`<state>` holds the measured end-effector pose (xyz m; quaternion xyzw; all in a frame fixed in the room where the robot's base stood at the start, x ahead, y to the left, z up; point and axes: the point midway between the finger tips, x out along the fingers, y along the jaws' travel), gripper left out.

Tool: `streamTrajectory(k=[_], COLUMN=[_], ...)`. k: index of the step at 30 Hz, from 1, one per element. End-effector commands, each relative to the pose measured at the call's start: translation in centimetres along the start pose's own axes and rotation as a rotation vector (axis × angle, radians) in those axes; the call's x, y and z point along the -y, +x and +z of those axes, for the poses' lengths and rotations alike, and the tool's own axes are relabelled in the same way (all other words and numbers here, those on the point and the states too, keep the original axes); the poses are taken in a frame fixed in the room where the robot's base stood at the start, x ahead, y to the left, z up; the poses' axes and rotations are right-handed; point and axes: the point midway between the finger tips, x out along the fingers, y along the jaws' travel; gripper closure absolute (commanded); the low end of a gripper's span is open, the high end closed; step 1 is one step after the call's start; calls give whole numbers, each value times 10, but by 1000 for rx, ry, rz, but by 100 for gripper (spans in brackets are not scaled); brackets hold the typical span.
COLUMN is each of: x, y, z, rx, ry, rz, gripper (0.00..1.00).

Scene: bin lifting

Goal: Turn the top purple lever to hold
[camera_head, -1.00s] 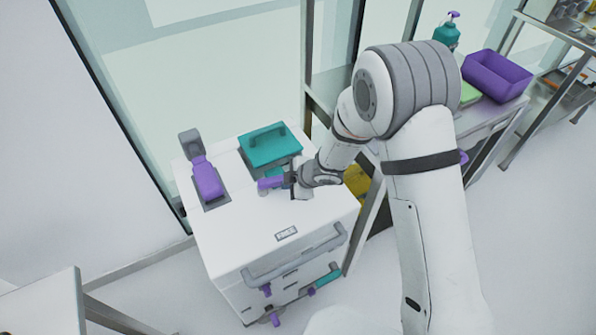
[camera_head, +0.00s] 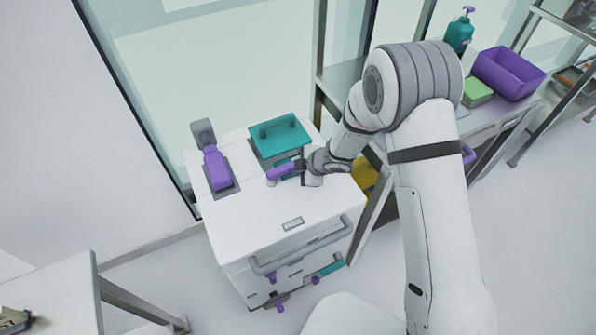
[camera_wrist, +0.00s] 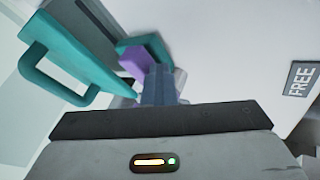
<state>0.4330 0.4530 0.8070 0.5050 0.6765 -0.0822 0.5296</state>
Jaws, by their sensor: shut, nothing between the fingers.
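The top purple lever (camera_head: 281,172) lies on the top of the white cabinet (camera_head: 263,215), beside my gripper (camera_head: 298,170). In the wrist view part of a purple piece (camera_wrist: 134,65) shows just beyond my shut fingers (camera_wrist: 160,86). The fingers hold nothing. I cannot tell whether they touch the lever. A small grey label (camera_head: 293,223) is on the cabinet top; in the wrist view this label (camera_wrist: 300,80) reads FREE. The lever's pivot is partly hidden by my gripper.
A teal lid with a handle (camera_head: 280,137) stands behind the lever. A larger purple handle on a grey base (camera_head: 217,170) is at the left. More purple levers (camera_head: 281,302) are low on the cabinet front. A purple bin (camera_head: 508,72) stands on the right bench.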

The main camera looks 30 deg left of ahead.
Motion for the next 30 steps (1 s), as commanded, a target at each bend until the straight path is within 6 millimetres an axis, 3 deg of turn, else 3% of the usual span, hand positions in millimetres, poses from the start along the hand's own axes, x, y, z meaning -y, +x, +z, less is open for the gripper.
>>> streamTrajectory(k=[7, 14, 21, 30], x=[0, 30, 20, 18], y=[-2, -19, -81, -118], z=[0, 13, 15, 19], rx=[-4, -2, -1, -3], ry=[-1, 1, -2, -2], rz=[8, 4, 5, 1], gripper=[100, 100, 100, 100])
